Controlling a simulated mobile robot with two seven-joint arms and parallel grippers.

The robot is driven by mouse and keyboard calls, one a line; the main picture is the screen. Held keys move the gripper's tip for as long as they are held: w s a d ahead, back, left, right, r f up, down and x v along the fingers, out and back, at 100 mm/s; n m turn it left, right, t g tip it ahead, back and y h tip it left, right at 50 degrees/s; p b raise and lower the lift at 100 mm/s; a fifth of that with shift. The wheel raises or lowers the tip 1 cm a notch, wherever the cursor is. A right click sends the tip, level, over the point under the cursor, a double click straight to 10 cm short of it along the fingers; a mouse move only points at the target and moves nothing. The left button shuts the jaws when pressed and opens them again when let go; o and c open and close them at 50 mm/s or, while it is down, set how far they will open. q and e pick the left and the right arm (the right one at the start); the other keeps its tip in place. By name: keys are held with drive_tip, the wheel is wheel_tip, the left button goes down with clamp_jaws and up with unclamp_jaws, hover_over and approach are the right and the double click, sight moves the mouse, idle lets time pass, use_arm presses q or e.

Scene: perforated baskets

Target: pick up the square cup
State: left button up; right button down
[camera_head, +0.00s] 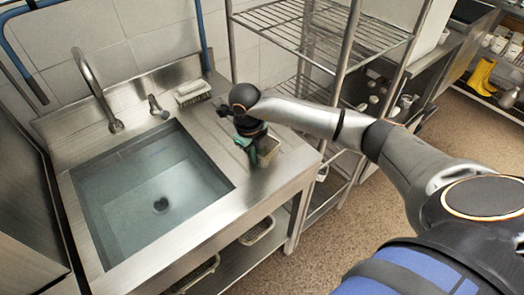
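My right arm reaches in from the right, and its gripper (256,150) points down over the steel counter to the right of the sink. A small beige, square-looking container (270,147), which may be the square cup, is at the gripper's fingers, partly hidden by them. A teal-green piece shows at the same spot; I cannot tell whether it belongs to the gripper or to another thing. The view is too small to show whether the fingers are closed on the container. My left gripper is not in view.
The sink (104,200) with its tap (93,88) lies left of the gripper. A scrubbing brush (192,92) lies at the back of the counter. A wire shelf rack (310,25) stands close behind my arm. Baskets (258,231) sit on the shelf below.

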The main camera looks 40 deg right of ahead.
drive_tip(key=shift+r, duration=0.5)
wheel_tip(320, 180, up, 2)
drive_tip(key=shift+r+b, duration=0.2)
drive_tip(key=shift+b, duration=0.3)
drive_tip(key=s+r+b, duration=0.1)
drive_tip(key=s+r, duration=0.8)
drive_tip(key=s, duration=0.5)
drive_tip(key=shift+d+r+b, duration=0.3)
drive_tip(key=shift+d, duration=0.15)
